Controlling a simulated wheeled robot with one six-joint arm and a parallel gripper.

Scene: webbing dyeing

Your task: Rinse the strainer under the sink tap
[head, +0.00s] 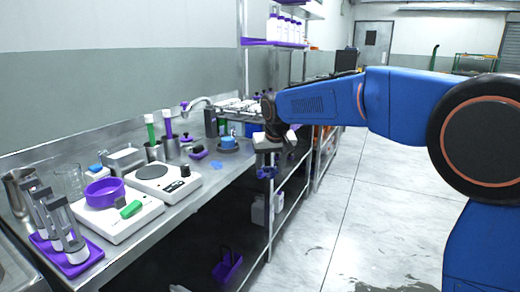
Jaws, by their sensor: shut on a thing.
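My gripper (267,172) hangs from the end of my blue arm, pointing down just off the front edge of the metal bench, near the middle of the view. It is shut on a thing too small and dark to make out. I cannot pick out the strainer with certainty. The basin below the tap does not show clearly.
On the bench (206,192) stand a hotplate (152,172), a scale with a purple bowl (104,192), a glass beaker (69,180), a blue item on a dark dish (228,143) and a purple tray (92,262) of metal cylinders. Open floor (360,210) lies to the right.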

